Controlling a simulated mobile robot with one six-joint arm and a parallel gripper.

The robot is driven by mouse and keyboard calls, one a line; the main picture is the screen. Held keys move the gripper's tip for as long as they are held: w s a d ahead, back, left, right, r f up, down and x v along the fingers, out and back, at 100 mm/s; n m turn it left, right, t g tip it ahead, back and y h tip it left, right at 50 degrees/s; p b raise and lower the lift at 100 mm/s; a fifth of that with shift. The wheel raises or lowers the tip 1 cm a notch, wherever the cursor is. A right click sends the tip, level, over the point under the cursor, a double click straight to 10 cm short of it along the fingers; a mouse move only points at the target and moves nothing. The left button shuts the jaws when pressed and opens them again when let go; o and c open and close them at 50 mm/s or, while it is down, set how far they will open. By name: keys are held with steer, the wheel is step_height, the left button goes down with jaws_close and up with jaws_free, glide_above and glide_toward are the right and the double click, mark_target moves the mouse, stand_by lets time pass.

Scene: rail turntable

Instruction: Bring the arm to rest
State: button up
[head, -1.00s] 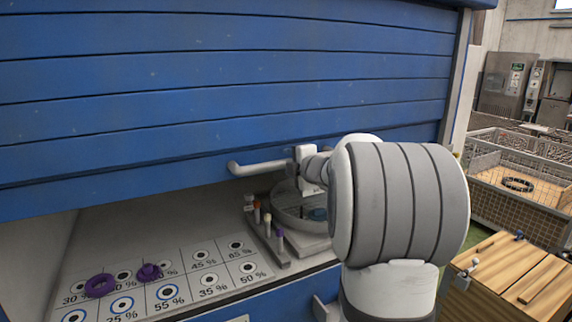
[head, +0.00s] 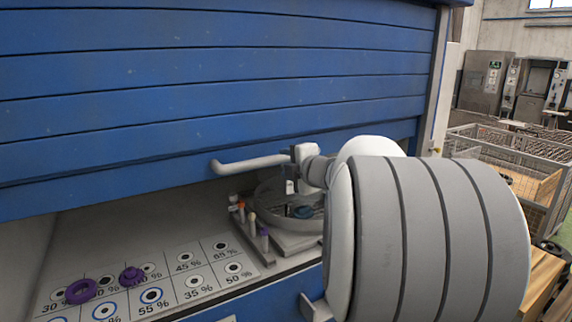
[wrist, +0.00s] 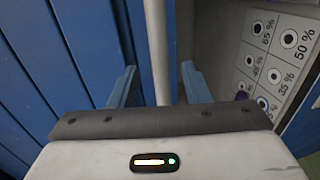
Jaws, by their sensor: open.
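My gripper (head: 290,171) is at the right end of the white bar handle (head: 246,164) on the blue slatted shutter (head: 220,80). In the wrist view, its two blue fingers (wrist: 158,70) are apart, with the white handle (wrist: 156,35) running between them. I cannot tell whether either finger touches the handle. The shutter is partly raised, with an opening below it. My arm's large grey and white link covers the right part of the opening in the head view.
Under the shutter are a board (head: 190,262) with percentage labels, two purple rings (head: 81,291), a rack of small vials (head: 252,232) and a round turntable (head: 268,203). A wire crate (head: 530,175) and a wooden box (head: 540,280) stand at the right.

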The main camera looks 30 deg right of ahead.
stand_by(0.3)
steer(key=s+a+f+m+g, duration=0.4)
steer(key=s+a+f+m, duration=0.2)
steer(key=s, duration=0.3)
steer(key=s+a+f+m+g, duration=0.4)
steer(key=s+a+f+m, duration=0.2)
steer(key=s, duration=0.4)
steer(key=s+a+f+m+g, duration=0.4)
steer(key=s+a+f+m, duration=0.2)
steer(key=s+a, duration=0.2)
steer(key=shift+s+a+f+g+h, duration=0.15)
steer(key=shift+s+a+g+h, duration=0.2)
steer(key=shift+s, duration=0.3)
